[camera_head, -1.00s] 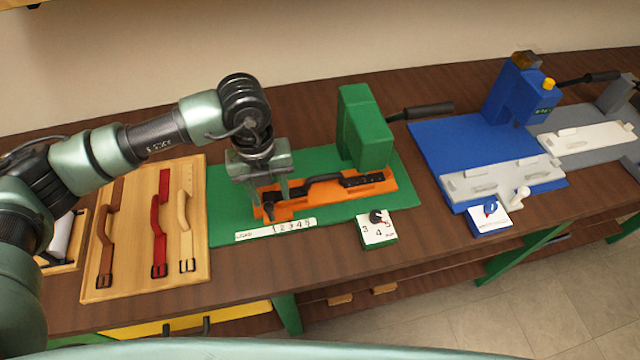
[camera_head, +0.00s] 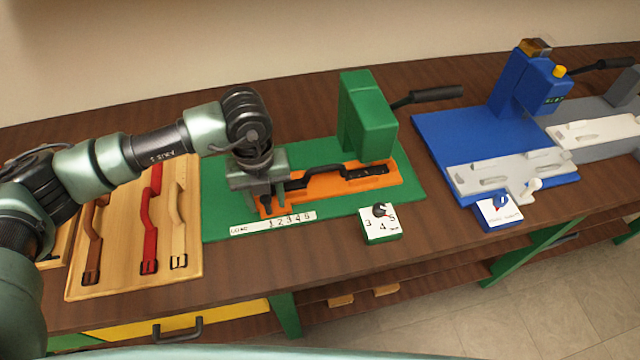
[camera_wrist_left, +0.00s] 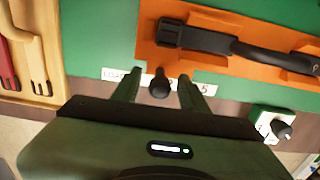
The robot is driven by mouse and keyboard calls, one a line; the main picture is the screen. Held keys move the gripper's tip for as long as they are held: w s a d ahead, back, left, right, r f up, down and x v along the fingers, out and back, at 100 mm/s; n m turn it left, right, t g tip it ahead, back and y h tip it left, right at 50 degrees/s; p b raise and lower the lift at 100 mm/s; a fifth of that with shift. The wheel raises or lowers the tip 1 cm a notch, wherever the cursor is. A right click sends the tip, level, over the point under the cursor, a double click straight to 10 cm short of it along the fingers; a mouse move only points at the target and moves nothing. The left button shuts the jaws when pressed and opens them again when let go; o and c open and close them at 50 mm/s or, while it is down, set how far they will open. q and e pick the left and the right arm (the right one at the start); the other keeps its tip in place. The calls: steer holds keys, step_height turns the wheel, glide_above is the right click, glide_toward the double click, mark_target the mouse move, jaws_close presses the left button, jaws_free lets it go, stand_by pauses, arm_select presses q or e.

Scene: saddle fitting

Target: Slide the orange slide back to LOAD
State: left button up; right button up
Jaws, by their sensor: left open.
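The orange slide (camera_head: 325,187) lies on the green mat (camera_head: 222,205), its right end beside the green press (camera_head: 366,115). A black strap (camera_head: 317,173) lies along it. A black knob (camera_head: 266,203) stands at its left end. The white strip (camera_head: 272,223), marked LOAD and with numbers, lies in front. My left gripper (camera_head: 263,203) is open and low over the left end. In the left wrist view, the fingers (camera_wrist_left: 160,92) stand on either side of the knob (camera_wrist_left: 160,86), with visible gaps. My right gripper is not in view.
A wooden board (camera_head: 120,262) with several straps lies to the left. A green block with a dial (camera_head: 381,225) stands at the front right of the mat. The press has a black lever (camera_head: 436,94). A blue station (camera_head: 440,140) is further right.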

arm_select(q)
steer(key=c, duration=0.9)
steer(key=shift+s+a, duration=0.2)
steer(key=shift+a, duration=0.4)
steer(key=shift+s+a, duration=0.1)
steer(key=shift+a, duration=0.15)
